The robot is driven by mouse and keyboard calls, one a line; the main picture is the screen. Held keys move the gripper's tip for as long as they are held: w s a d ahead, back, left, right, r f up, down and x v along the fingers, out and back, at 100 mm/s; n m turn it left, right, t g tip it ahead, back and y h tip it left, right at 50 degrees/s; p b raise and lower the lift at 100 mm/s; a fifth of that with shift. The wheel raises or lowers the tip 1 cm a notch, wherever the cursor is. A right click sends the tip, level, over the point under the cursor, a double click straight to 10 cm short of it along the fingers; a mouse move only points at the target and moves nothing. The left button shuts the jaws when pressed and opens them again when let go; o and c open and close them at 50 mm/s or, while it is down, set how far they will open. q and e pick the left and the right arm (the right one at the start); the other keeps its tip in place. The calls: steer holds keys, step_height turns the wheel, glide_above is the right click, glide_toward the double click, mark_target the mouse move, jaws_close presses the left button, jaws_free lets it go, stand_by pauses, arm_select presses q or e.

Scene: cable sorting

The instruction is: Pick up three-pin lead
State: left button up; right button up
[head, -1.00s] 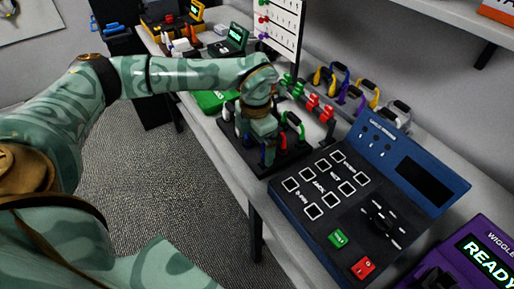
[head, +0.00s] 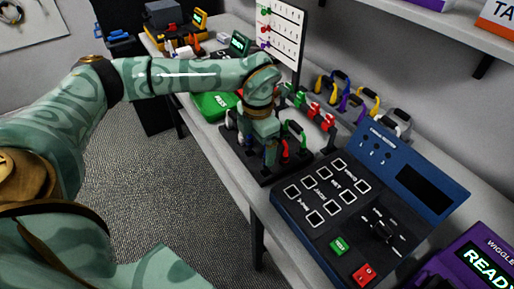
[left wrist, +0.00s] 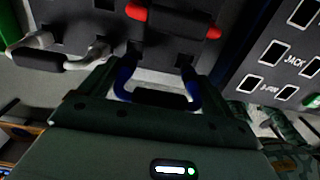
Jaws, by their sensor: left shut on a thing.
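My left gripper (head: 266,148) reaches down over a black slotted rack (head: 285,177) on the bench. In the left wrist view my left gripper (left wrist: 160,100) is shut on a blue lead (left wrist: 124,76), a loop with a dark middle grip. The blue ends meet the black rack surface at its slots. I cannot tell how many pins it has or whether it is the three-pin lead. A green lead (head: 296,130) and a red lead (head: 284,150) stand in the rack beside the gripper. My right gripper is not in view.
A blue and black test panel (head: 345,195) stands right of the rack, close to it. In the left wrist view a grey lead (left wrist: 60,52) is left of the gripper. More leads (head: 345,90) stand along the back. A white board (head: 280,35) is behind the arm.

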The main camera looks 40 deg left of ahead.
arm_select(q)
steer(key=s+d+r+p, duration=0.3)
steer(key=s+r+p, duration=0.2)
steer(key=s+r, duration=0.8)
steer(key=shift+s, duration=0.35)
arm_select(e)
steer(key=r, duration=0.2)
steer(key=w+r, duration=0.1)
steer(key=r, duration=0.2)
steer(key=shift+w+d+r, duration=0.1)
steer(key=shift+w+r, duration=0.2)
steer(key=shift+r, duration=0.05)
